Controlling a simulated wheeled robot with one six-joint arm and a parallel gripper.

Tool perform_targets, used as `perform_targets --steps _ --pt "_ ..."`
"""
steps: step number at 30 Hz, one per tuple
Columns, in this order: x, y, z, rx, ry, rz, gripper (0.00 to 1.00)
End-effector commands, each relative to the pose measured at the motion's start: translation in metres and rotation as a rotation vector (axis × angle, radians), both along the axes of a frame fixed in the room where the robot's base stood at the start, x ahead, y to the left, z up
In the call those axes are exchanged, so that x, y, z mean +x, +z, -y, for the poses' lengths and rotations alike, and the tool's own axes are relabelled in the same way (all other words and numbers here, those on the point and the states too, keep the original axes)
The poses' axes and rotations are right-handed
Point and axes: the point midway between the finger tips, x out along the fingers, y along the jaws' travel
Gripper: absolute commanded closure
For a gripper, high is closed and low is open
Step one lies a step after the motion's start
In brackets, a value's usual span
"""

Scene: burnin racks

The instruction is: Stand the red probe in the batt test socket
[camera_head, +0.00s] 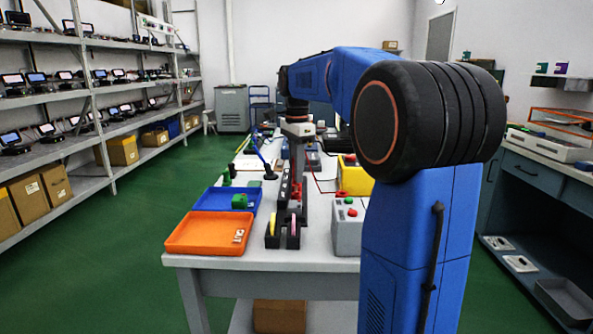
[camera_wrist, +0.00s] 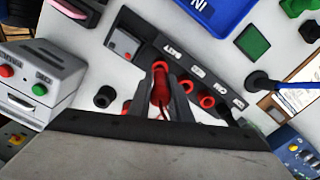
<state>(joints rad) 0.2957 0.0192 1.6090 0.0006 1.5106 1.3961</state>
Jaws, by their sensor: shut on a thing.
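My gripper (camera_wrist: 162,88) is shut on the red probe (camera_wrist: 160,74), which shows between the fingers in the wrist view. In the head view my gripper (camera_head: 297,178) hangs over the black socket strip on the table. The strip (camera_wrist: 139,18) runs diagonally in the wrist view, with white labels, one reading BATT. The probe's upper end lies close to the BATT label. Red-ringed sockets (camera_wrist: 207,102) show to the right of the fingers. Whether the probe's tip is inside the batt socket cannot be told; the fingers and probe cover that spot.
A grey button box (camera_head: 347,236) and a yellow box (camera_head: 354,180) stand right of the strip. An orange tray (camera_head: 190,238) and a blue tray (camera_head: 215,203) lie left. A black holder (camera_head: 283,240) with yellow and pink pieces sits at the front. A green block (camera_wrist: 252,42) shows too.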

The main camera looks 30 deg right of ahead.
Motion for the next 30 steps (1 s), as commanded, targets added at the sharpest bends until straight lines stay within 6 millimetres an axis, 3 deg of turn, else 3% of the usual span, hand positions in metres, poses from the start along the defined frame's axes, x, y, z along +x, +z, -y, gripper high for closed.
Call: perform_targets --steps 30 --pt "0.0 -0.016 0.0 0.0 0.0 0.0 1.0"
